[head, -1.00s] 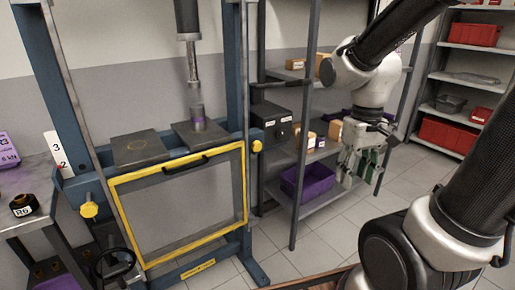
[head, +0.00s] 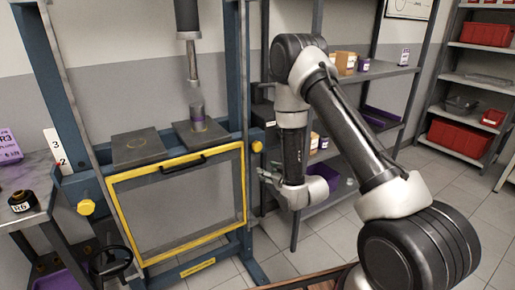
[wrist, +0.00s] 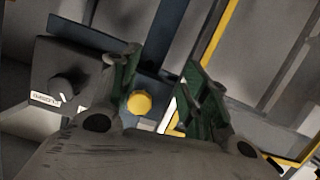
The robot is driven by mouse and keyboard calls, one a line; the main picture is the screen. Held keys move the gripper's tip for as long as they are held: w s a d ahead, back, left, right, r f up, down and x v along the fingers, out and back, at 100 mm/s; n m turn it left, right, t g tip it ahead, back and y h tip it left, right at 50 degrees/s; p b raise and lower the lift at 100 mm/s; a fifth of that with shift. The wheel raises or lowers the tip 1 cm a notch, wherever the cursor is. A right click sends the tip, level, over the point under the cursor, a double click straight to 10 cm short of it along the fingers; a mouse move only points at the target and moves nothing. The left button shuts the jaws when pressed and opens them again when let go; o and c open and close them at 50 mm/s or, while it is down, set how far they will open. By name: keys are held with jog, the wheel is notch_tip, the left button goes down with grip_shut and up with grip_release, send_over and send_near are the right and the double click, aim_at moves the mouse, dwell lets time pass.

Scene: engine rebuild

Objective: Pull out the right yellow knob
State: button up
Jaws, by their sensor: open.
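The right yellow knob (head: 257,146) sticks out of the right post of the blue press frame, beside the yellow-edged guard. In the wrist view the knob (wrist: 140,103) shows between the two fingers, nearer the left one. My gripper (head: 268,176) is open and empty, a little below and to the right of the knob in the head view. In the wrist view my gripper (wrist: 160,88) has its green-padded fingers apart, and neither seems to touch the knob. The left yellow knob (head: 86,207) is on the opposite post.
The yellow-edged guard (head: 243,190) with a black handle closes the press front. A dark control box (wrist: 58,72) with a black dial is left of the fingers in the wrist view. Grey shelving (head: 318,30) stands behind my arm.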

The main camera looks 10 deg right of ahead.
aim_at(258, 148)
notch_tip(258, 148, up, 6)
jog(key=w+t+y, duration=0.1)
jog(key=t, duration=0.2)
jog(key=x, duration=0.8)
jog(key=shift+a+r, duration=0.1)
jog(key=shift+r, duration=0.2)
